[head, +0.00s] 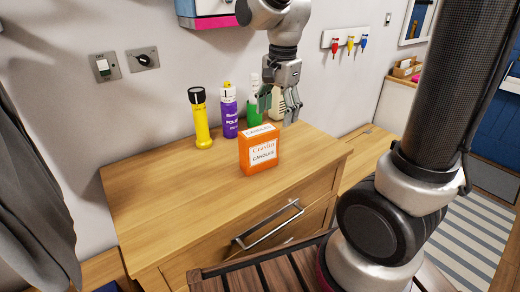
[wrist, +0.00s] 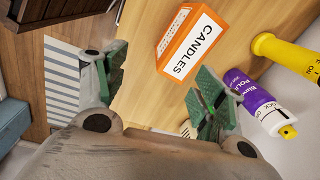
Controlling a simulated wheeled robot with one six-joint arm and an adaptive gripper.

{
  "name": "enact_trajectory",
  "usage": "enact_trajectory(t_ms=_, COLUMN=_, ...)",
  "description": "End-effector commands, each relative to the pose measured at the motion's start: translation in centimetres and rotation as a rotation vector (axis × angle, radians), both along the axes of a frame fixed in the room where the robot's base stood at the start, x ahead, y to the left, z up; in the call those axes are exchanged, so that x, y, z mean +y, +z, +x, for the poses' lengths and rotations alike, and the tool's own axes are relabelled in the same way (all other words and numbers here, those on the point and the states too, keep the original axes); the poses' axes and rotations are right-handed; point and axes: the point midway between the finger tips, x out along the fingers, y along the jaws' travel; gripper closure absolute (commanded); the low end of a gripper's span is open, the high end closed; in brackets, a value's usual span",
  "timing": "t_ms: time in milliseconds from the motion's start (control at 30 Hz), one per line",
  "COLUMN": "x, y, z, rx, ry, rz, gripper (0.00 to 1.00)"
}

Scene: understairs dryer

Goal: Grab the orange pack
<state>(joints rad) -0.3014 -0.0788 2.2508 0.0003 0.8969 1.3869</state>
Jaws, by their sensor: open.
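The orange pack (head: 260,150), a small box with a white label reading CANDLES, stands upright on the wooden cabinet top near its front edge. It also shows in the wrist view (wrist: 190,42), upper middle, beyond the fingers. My gripper (head: 280,105) is above and just behind the pack in the head view, pointing down. In the wrist view its green-padded fingers (wrist: 160,85) are spread wide, with nothing between them. The gripper does not appear to touch the pack.
A yellow torch (head: 201,118), a purple polish can (head: 229,112) and a green bottle (head: 253,110) stand behind the pack by the wall. The cabinet top (head: 165,190) is clear to the left. A drawer handle (head: 268,226) juts from the front.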

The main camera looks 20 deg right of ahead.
Motion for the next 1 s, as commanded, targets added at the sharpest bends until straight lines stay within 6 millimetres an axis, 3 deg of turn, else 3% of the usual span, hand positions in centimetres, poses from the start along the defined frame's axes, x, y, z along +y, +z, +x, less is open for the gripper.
enact_trajectory(t_ms=100, x=2.5, y=-2.4, z=1.9, rx=0.051, ry=-0.161, rz=-0.007, gripper=0.3)
enact_trajectory(t_ms=233, x=3.7, y=-3.8, z=2.7, rx=0.071, ry=-0.254, rz=-0.013, gripper=0.3)
enact_trajectory(t_ms=733, x=4.0, y=-10.6, z=2.9, rx=0.075, ry=-0.273, rz=-0.014, gripper=0.3)
enact_trajectory(t_ms=1000, x=4.0, y=-11.5, z=2.9, rx=0.071, ry=-0.272, rz=-0.012, gripper=0.3)
